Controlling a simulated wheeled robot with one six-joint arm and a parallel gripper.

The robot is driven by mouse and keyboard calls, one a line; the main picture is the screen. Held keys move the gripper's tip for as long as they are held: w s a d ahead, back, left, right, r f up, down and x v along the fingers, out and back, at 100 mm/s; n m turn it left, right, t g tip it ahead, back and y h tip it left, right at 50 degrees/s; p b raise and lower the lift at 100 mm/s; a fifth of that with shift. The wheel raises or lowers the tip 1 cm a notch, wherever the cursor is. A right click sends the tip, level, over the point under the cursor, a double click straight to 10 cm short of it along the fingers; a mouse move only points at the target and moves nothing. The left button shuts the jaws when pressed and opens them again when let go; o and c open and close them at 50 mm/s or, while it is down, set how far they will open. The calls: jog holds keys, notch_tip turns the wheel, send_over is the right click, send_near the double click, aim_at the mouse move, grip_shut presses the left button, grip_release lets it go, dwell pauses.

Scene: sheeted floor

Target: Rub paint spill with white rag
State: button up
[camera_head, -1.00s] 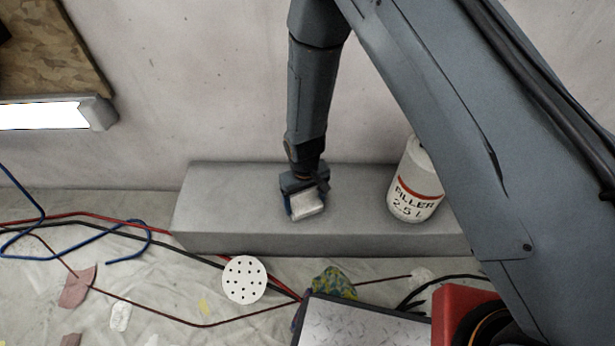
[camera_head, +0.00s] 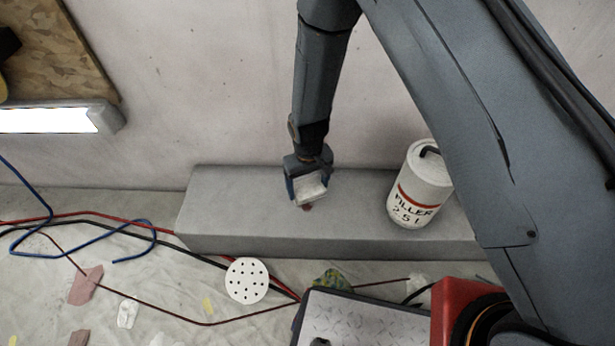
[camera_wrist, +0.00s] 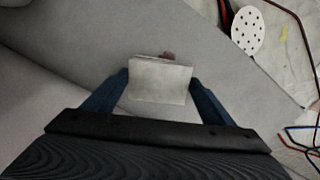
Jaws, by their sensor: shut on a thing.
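My gripper (camera_head: 308,186) is shut on a white folded rag (camera_head: 309,189), above or on the top of a grey ledge (camera_head: 240,210). In the wrist view the rag (camera_wrist: 160,80) sits between the two blue fingers (camera_wrist: 160,92). A small dark red paint spill (camera_head: 307,207) shows on the ledge just below the rag's near edge. It also peeks out past the rag's far edge in the wrist view (camera_wrist: 168,56). The rest of the spill, if any, is hidden by the rag. I cannot tell whether the rag touches the ledge.
A white filler tub (camera_head: 420,185) stands on the ledge to the right of my gripper. The wall is close behind. Below the ledge lie a perforated white disc (camera_head: 247,281), red and blue cables (camera_head: 150,235) and scraps on the sheeted floor. The ledge left of my gripper is clear.

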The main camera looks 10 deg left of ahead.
aim_at(309, 188)
jog(key=shift+r+p, duration=0.85)
jog(key=shift+r, duration=0.6)
jog(key=shift+d, duration=0.1)
